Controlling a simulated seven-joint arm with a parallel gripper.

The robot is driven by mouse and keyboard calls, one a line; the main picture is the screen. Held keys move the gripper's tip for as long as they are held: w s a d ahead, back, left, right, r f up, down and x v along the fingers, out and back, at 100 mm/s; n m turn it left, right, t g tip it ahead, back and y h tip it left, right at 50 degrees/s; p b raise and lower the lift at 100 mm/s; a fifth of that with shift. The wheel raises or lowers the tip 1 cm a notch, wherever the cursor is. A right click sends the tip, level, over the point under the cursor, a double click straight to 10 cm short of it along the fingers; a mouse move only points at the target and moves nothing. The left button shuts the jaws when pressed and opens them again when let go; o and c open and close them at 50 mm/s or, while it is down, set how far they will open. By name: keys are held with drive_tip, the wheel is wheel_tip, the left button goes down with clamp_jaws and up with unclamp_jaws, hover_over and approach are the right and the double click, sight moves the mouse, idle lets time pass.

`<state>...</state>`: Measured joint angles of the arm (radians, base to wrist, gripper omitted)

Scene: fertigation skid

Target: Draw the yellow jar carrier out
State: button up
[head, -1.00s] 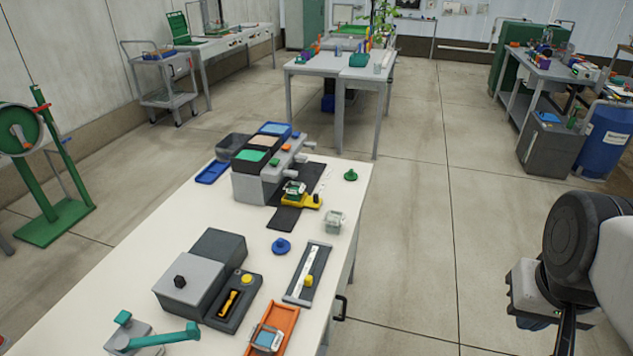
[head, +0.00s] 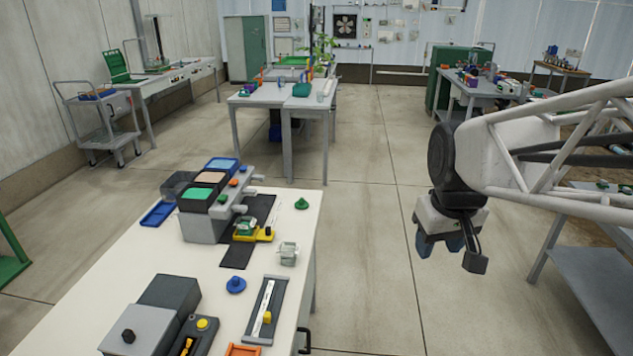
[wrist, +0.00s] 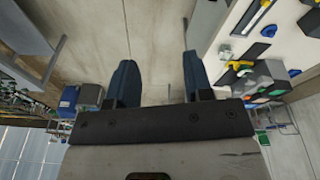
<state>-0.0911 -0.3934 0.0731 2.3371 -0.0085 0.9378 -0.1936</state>
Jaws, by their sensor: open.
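The yellow jar carrier (head: 264,234) sits on a black strip at the front of the grey dosing unit (head: 203,228) on the white bench. A clear jar with green stands on the carrier. In the wrist view the yellow carrier (wrist: 241,66) shows small at the right, beside the unit. My gripper (head: 440,245) hangs in the air to the right of the bench, well apart from the carrier. In the wrist view its two blue fingers (wrist: 160,75) are spread with only floor between them.
On the bench (head: 130,235) stand a clear jar (head: 288,254), a green knob (head: 301,203), a blue knob (head: 236,285), a slide rail with a yellow block (head: 266,318) and a grey box (head: 140,330). Open floor lies between bench and gripper.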

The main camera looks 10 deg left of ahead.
drive_tip(key=w+a+n, duration=0.2)
drive_tip(key=w+a, duration=0.2)
drive_tip(key=w, duration=0.3)
drive_tip(key=w+a+n, duration=0.2)
drive_tip(key=w+a, duration=0.2)
drive_tip(key=w, duration=0.4)
drive_tip(key=n+g, duration=0.2)
drive_tip(key=n, duration=0.8)
hover_over(268, 227)
drive_tip(key=f, duration=2.5)
drive_tip(key=shift+s+d+f, duration=0.15)
drive_tip(key=shift+d+f, duration=0.05)
drive_tip(key=shift+d, duration=0.05)
drive_tip(key=shift+a+f+n, duration=0.2)
drive_tip(key=shift+a+n, duration=0.05)
drive_tip(key=shift+n, duration=0.05)
drive_tip(key=shift+f, duration=0.15)
drive_tip(key=shift+f, duration=3.7)
drive_tip(key=shift+c, duration=0.2)
clamp_jaws()
